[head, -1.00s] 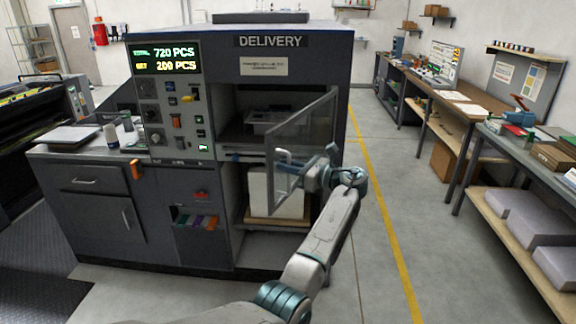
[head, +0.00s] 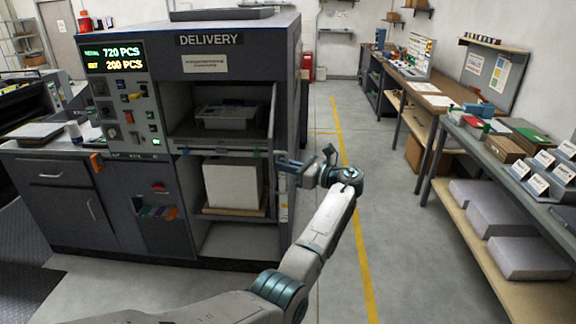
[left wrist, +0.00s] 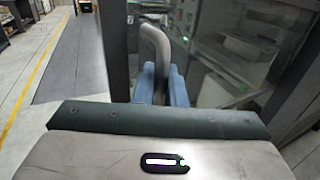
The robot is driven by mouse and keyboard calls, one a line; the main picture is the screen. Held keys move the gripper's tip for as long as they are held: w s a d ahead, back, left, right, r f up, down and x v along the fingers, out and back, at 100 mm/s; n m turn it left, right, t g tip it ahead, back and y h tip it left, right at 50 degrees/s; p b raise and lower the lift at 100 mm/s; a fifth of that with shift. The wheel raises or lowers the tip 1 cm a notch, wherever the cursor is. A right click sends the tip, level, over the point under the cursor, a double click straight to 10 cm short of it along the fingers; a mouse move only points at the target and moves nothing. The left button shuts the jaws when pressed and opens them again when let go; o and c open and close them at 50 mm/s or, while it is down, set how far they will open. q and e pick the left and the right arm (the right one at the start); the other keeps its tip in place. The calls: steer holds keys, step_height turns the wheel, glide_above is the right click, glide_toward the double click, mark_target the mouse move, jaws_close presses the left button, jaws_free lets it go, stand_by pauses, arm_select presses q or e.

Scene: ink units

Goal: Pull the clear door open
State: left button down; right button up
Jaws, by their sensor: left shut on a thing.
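The clear door (head: 273,118) stands out from the right side of the delivery unit (head: 210,40) and shows almost edge-on in the head view. In the left wrist view its clear pane (left wrist: 245,45) and dark frame are close in front of me. The curved grey door handle (left wrist: 157,45) runs down between the blue fingers of my left gripper (left wrist: 160,87). My left gripper, also in the head view (head: 284,162), is shut on this handle. The fingers hide the handle's lower part. My right gripper is not in view.
The opening shows a grey tray (head: 228,116) above and a white paper stack (head: 233,184) on a wooden board below. Free floor (head: 318,120) with a yellow line lies to the right. A long workbench (head: 480,140) stands further right.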

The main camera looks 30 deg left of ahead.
arm_select(q)
steer(key=shift+f, duration=0.1)
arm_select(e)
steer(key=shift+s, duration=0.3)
arm_select(q)
steer(key=c, duration=1.6)
jaws_free()
steer(key=shift+c, duration=0.2)
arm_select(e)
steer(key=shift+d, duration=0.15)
arm_select(q)
steer(key=shift+d, duration=0.1)
